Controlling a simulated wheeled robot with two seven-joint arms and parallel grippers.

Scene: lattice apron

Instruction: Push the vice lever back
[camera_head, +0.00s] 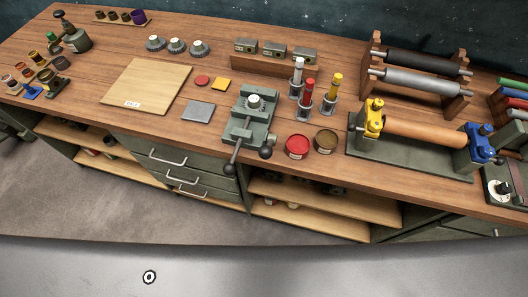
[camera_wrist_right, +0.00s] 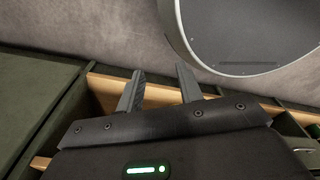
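The green-grey vice (camera_head: 240,128) stands near the front edge of the bench, right of the drawers, in the head view. A thin dark lever bar (camera_head: 236,155) slants down from its front, over the bench edge, with a dark ball at its lower end. Another dark ball knob (camera_head: 265,152) sits at the vice's right front. My right gripper (camera_wrist_right: 159,70) shows in the right wrist view with its two fingers apart and nothing between them. Neither gripper shows in the head view. The vice is not in the wrist view.
Red and brown round tins (camera_head: 298,146) and several upright coloured tubes (camera_head: 308,92) stand close right of the vice. A grey plate (camera_head: 198,111) lies to its left. A roller stand (camera_head: 410,135) is farther right. Drawers (camera_head: 180,165) and open shelves (camera_head: 320,205) lie below the bench top.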

